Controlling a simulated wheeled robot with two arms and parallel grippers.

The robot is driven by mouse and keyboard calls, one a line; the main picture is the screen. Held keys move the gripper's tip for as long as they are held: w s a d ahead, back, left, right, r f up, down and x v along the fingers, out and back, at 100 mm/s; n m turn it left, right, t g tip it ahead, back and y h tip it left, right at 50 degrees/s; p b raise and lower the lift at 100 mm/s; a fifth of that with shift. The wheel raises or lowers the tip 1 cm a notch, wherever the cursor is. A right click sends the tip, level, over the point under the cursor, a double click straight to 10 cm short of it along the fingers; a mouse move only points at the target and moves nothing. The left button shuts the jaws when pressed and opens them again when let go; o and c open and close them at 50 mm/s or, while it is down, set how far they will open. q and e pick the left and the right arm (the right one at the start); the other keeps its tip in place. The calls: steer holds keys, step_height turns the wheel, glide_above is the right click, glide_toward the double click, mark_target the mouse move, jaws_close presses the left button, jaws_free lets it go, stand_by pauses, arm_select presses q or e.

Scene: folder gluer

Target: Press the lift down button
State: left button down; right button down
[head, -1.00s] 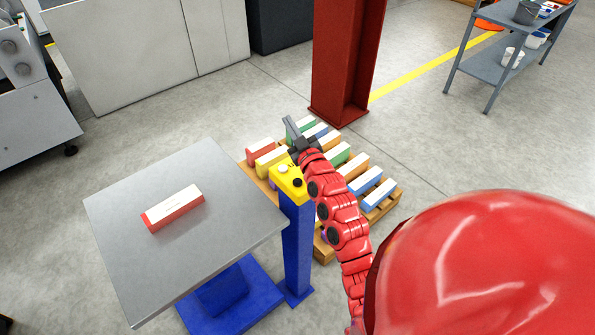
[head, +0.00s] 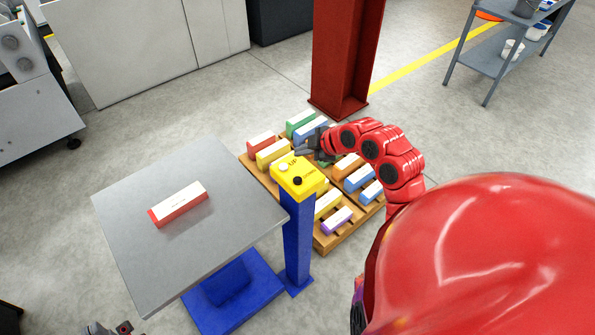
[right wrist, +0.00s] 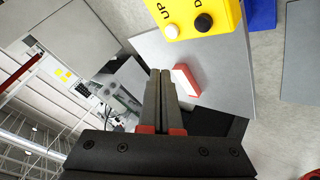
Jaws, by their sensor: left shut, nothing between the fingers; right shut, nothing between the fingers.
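The yellow button box (head: 313,185) tops a blue post beside the lift table (head: 150,265). It has a white button (head: 283,168) and a black button (head: 297,181). In the right wrist view the white button (right wrist: 172,31) is by "UP" and the black button (right wrist: 204,22) by a label starting with "D". My right gripper (head: 298,151) is shut and empty, just behind the box and apart from the buttons. Its closed fingers (right wrist: 160,72) point below the box in the wrist view. My left gripper (head: 105,329) is partly in view at the bottom left edge, shut and empty.
A white and red carton (head: 180,204) lies on the grey table top. A wooden pallet (head: 333,243) with several coloured cartons stands behind the post. A red column (head: 345,60) rises behind the pallet. A grey shelf (head: 492,66) stands far right.

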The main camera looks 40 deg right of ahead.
mark_target(301, 180)
steer(key=shift+f, duration=0.15)
step_height(301, 180, down, 8)
steer(key=b, duration=0.4)
steer(key=shift+f+b, duration=0.25)
steer(key=shift+b, duration=0.25)
stand_by(1.5)
steer(key=shift+f+b, duration=0.4)
steer(key=shift+b, duration=0.15)
